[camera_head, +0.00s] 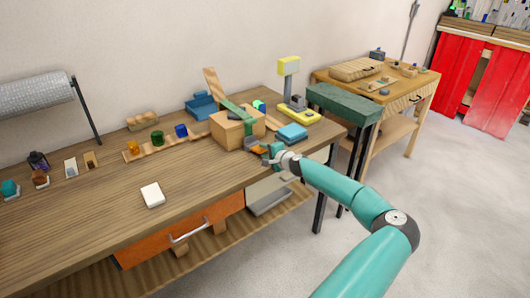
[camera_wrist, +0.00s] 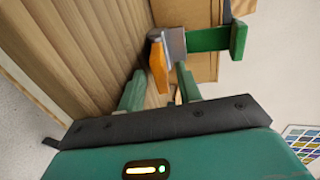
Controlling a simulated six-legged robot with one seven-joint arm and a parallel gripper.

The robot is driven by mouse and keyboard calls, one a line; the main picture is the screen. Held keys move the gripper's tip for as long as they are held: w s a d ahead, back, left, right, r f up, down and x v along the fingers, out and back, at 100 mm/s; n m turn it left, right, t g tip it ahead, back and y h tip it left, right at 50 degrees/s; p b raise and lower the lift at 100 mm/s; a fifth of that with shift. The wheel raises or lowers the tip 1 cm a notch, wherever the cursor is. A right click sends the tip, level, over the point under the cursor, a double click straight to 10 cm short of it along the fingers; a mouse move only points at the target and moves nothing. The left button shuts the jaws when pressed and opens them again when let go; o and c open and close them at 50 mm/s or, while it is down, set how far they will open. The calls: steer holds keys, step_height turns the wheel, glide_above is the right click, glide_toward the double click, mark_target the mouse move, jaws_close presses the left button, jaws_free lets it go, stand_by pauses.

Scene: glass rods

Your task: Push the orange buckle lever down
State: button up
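The orange buckle lever (camera_wrist: 158,66) stands out from a grey metal buckle (camera_wrist: 174,44) on a green strap (camera_wrist: 209,39). The strap runs over a wooden box (camera_head: 226,131) on the workbench. In the head view the lever (camera_head: 257,150) is small, at the box's front right. My gripper (camera_head: 271,154) is close beside it. In the wrist view my gripper's green fingers (camera_wrist: 160,86) are apart, with the lever just beyond the gap between them. I cannot tell whether a finger touches the lever. Nothing is held.
A blue tray (camera_head: 201,106) is at the back. The workbench's front edge (camera_head: 215,186) runs below my gripper. The bench's front left is mostly clear around a white block (camera_head: 152,195).

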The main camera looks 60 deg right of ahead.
steer(key=shift+w+d, duration=0.1)
steer(key=shift+w, duration=0.05)
jaws_close()
steer(key=shift+f+t, duration=0.45)
steer(key=shift+t, duration=0.05)
steer(key=shift+h, duration=0.3)
jaws_free()
steer(key=shift+f, duration=0.1)
steer(key=shift+r, duration=0.2)
